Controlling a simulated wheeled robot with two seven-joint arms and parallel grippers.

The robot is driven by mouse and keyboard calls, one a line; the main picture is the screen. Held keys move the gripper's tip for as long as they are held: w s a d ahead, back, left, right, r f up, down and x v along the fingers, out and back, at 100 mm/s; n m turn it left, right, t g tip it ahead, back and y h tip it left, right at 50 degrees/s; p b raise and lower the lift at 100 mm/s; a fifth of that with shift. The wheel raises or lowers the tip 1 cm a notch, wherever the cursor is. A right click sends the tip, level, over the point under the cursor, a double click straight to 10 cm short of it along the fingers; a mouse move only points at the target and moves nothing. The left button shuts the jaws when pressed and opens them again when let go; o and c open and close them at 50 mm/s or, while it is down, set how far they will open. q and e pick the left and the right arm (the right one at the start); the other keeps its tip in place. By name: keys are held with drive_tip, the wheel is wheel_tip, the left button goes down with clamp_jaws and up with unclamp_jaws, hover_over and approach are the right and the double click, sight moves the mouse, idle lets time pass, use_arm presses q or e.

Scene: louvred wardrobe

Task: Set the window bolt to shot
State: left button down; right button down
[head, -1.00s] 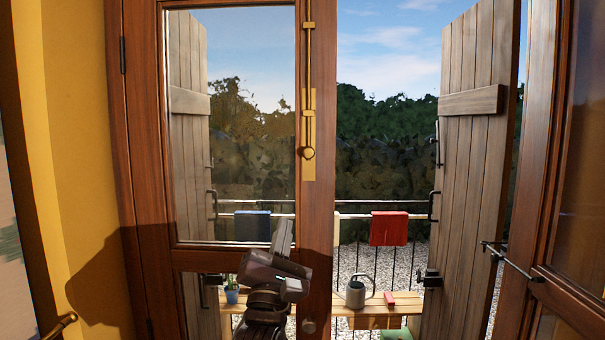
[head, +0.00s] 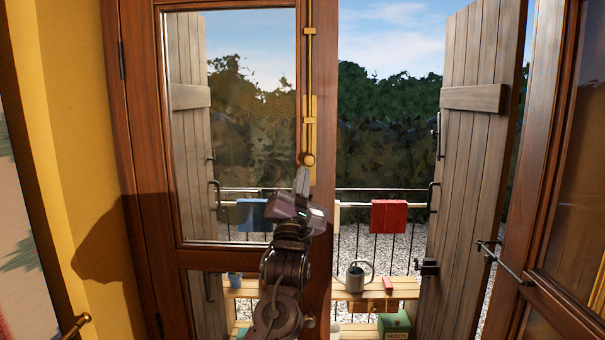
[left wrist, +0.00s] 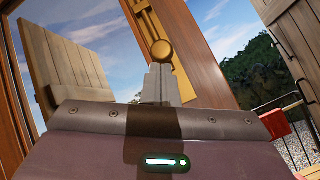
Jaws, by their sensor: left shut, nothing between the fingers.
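The window bolt (head: 310,90) is a long brass rod on the stile of the left window leaf, running through guides over a brass plate. Its round knob (head: 309,160) is at the rod's lower end. In the left wrist view the knob (left wrist: 161,50) shows just beyond my fingertips. My left gripper (head: 303,172) is shut and empty, its fingertips pointing up just below the knob. I cannot tell whether they touch it. The rod's top end is near the upper picture edge. My right gripper is not in view.
The left leaf (head: 235,262) stands in front of me; the right leaf (head: 545,285) is swung open, with a metal stay (head: 505,262) on it. Wooden shutters (head: 475,150) stand open outside. A watering can (head: 357,276) and a red cloth (head: 388,216) are beyond the opening.

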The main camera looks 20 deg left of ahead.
sight(309, 159)
use_arm(q)
drive_tip(key=shift+f, duration=0.1)
drive_tip(key=shift+r, duration=1.6)
drive_tip(key=shift+a, duration=0.1)
